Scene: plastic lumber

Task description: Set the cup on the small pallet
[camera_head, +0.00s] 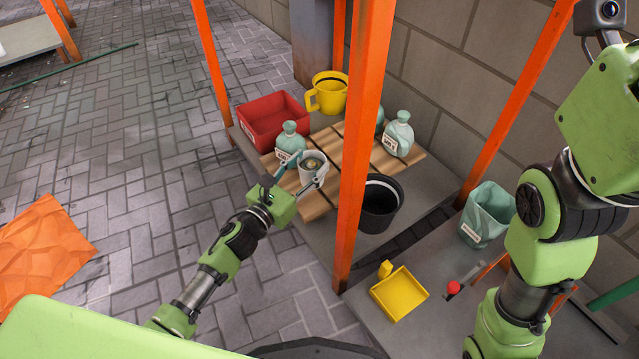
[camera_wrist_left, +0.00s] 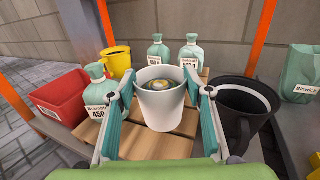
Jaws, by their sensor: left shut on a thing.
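A white cup (camera_head: 313,166) with something round and gold-dark inside stands upright between the fingers of my left gripper (camera_head: 303,174). In the left wrist view the teal fingers are shut on the white cup (camera_wrist_left: 160,104), one on each side. The small pallet (camera_head: 317,203), made of light wooden slats, lies on the grey shelf under and around the cup. In the left wrist view the pallet (camera_wrist_left: 158,146) shows below the cup. I cannot tell whether the cup's base touches the slats. My right arm is at the right of the head view; its gripper is out of sight.
Labelled green bottles (camera_head: 290,142) (camera_head: 398,135) stand close to the cup. A red bin (camera_head: 262,133), a yellow mug (camera_head: 327,93) and a black mug (camera_head: 379,205) surround the pallet. An orange post (camera_head: 357,170) rises in front. A green container (camera_head: 487,214) stands right.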

